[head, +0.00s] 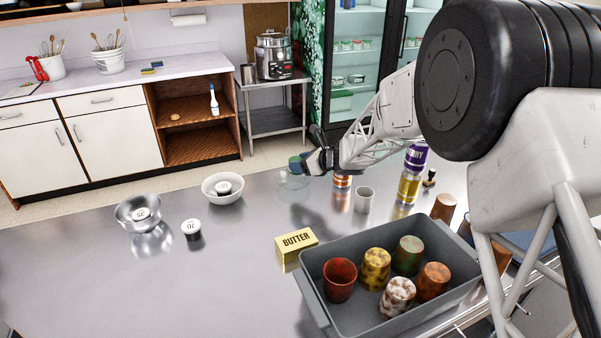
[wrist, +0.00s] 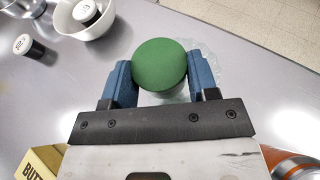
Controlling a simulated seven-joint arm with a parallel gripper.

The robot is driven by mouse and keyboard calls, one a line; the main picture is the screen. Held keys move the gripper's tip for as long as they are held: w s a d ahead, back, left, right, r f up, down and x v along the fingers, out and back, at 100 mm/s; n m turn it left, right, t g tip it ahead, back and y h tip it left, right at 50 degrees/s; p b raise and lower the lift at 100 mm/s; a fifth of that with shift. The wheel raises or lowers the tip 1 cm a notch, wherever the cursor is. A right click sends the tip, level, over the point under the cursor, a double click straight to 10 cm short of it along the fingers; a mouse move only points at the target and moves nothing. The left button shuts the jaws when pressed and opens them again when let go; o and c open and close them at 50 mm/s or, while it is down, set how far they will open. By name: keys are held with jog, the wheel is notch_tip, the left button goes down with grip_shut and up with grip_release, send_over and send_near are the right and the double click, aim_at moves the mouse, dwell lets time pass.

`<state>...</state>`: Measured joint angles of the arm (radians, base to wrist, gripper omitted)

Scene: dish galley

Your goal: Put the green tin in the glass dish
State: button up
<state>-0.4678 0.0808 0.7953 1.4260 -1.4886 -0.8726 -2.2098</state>
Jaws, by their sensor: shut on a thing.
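The green tin (wrist: 159,64) shows its round green top between the two blue fingers of my gripper (wrist: 160,78) in the wrist view. My gripper is shut on it. In the head view my gripper (head: 305,163) is over the far part of the steel table, with the green tin (head: 294,161) at its tips. The clear glass dish (head: 291,182) is faint just below the tin in the head view. In the wrist view part of the glass dish (wrist: 208,58) shows beside and behind the tin; the rest is hidden. I cannot tell whether the tin touches the dish.
A white bowl (head: 222,197) and a metal bowl (head: 139,222), each with a dark-and-white jar, stand to the left, with another jar (head: 191,229) nearby. A butter box (head: 297,243) and a grey bin (head: 320,299) of cups are nearer.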

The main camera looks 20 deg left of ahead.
jog(key=shift+f, duration=1.75)
jog(key=shift+f, duration=0.6)
jog(key=o, duration=1)
jog(key=shift+r, duration=0.1)
jog(key=shift+r, duration=0.4)
jog(key=shift+d+r, duration=0.2)
jog(key=shift+d, duration=0.05)
jog(key=v, duration=1.1)
jog(key=shift+s+d+r, duration=0.1)
jog(key=shift+s+d, duration=0.05)
jog(key=shift+d, duration=0.1)
